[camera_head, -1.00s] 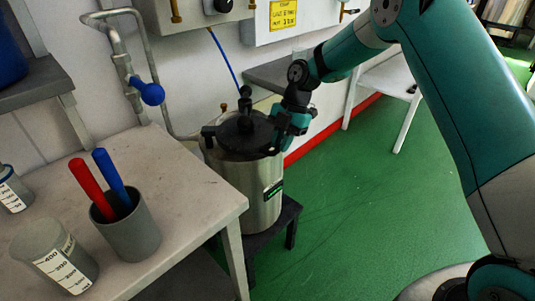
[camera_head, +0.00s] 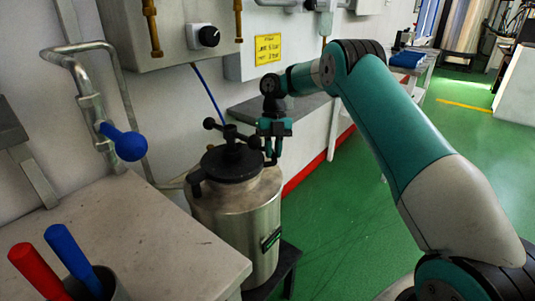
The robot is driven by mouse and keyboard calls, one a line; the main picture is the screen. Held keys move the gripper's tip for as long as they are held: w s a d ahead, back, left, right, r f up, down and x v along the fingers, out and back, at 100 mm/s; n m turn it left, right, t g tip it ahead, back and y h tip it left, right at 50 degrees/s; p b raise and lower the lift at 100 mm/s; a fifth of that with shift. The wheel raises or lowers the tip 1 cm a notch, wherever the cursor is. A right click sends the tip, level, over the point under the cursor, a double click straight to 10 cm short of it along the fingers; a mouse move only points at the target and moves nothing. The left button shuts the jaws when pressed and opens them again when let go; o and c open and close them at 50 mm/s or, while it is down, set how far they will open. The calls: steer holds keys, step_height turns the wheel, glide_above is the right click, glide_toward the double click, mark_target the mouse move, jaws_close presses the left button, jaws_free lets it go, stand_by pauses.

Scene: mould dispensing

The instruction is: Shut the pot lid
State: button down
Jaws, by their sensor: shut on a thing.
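The metal pot (camera_head: 237,222) stands upright on a low dark stand beside the table. Its black pot lid (camera_head: 228,165) lies over the top and looks nearly level. A bare strip of metal top shows to the right of the lid. A black knobbed clamp (camera_head: 229,130) rises from the lid. My gripper (camera_head: 270,156) points down at the lid's right edge and is shut on a part of the lid there. The exact contact is small and dark, and any gap under the lid cannot be told.
A pale table (camera_head: 150,235) is at the front left, with a grey cup (camera_head: 115,290) holding red and blue sticks. A pipe with a blue-knobbed valve (camera_head: 124,145) stands left of the pot. Wall boxes hang behind. Green floor is open to the right.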

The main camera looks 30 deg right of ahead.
steer(key=shift+w+d, duration=0.2)
steer(key=shift+w, duration=0.1)
steer(key=c, duration=1.4)
jaws_free()
steer(key=shift+w, duration=0.1)
steer(key=shift+a, duration=0.15)
